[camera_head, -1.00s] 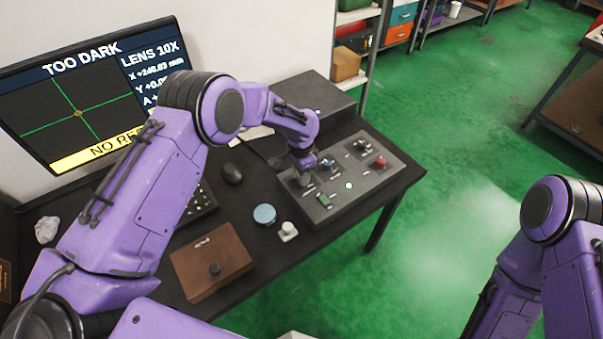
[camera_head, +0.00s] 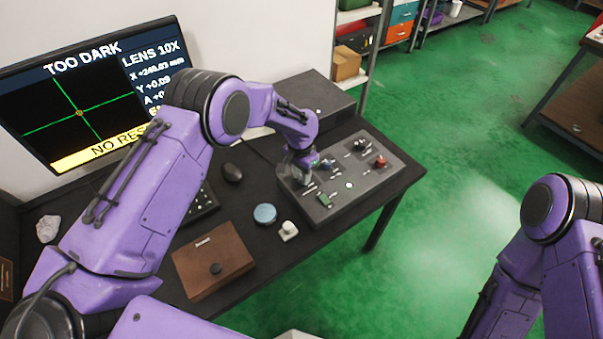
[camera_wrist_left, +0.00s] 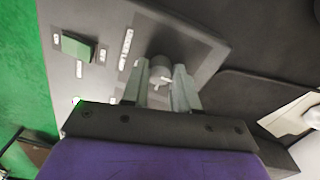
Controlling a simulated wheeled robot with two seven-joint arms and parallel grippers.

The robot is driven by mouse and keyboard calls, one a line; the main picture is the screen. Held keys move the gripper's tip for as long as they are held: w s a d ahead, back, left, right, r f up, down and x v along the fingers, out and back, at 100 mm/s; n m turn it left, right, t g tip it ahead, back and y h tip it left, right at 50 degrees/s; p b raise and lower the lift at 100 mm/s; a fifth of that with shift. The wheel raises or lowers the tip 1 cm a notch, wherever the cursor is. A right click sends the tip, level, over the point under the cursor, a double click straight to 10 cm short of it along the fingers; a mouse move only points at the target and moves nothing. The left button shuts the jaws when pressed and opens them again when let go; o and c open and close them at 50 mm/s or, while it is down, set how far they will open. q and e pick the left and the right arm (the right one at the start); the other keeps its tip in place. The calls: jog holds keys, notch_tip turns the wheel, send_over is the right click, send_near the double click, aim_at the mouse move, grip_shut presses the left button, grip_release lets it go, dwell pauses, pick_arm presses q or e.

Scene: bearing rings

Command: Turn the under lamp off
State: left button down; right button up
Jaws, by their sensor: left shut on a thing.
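The control box (camera_head: 347,199) stands on the right part of the dark desk, with labelled knobs and switches on its sloped top. My left gripper (camera_head: 304,178) is over the left end of this box. In the left wrist view its two fingers (camera_wrist_left: 161,82) are shut on a grey round knob (camera_wrist_left: 160,66), one finger on each side. The knob's labels are too blurred to read, and in the head view my gripper hides it. The monitor (camera_head: 75,110) reads "TOO DARK", with a black picture field and a green cross. My right gripper is out of view.
A green switch (camera_head: 324,200), a blue knob (camera_head: 327,164) and a red button (camera_head: 380,161) are on the box near my gripper. A blue round tin (camera_head: 265,214), a small white piece (camera_head: 288,231), a brown case (camera_head: 211,262) and a mouse (camera_head: 232,172) lie to its left.

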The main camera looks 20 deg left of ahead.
pick_arm(q)
jog(key=shift+s+f, duration=0.2)
jog(key=c, duration=0.9)
grip_release()
jog(key=shift+o, duration=0.2)
jog(key=shift+w, duration=0.15)
jog(key=shift+r, duration=0.25)
notch_tip(320, 180, up, 10)
jog(key=b, duration=0.2)
jog(key=shift+w+a, duration=0.15)
jog(key=shift+a, duration=0.05)
